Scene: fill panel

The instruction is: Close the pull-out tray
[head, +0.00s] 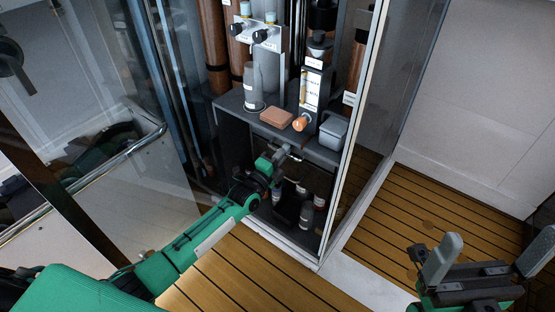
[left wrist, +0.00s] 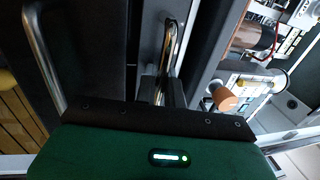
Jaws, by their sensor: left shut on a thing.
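The pull-out tray (head: 232,101) is a dark grey shelf in the cabinet, in the middle of the head view. Its front lip faces me, and a metal handle shows in the left wrist view (left wrist: 171,45). My left gripper (head: 283,152) is at the tray's front edge, shut on the handle. The gripper hides part of the handle in the head view. How far the tray stands out is hard to tell. My right gripper (head: 494,246) is open and empty at the lower right, well away from the tray.
A brown block (head: 277,118), a grey box (head: 333,131) and an orange-capped item (head: 301,122) are at the tray. Below are several small bottles (head: 306,212). Glass doors flank the cabinet, left (head: 100,100) and right (head: 400,75). The slatted floor (head: 400,210) at right is clear.

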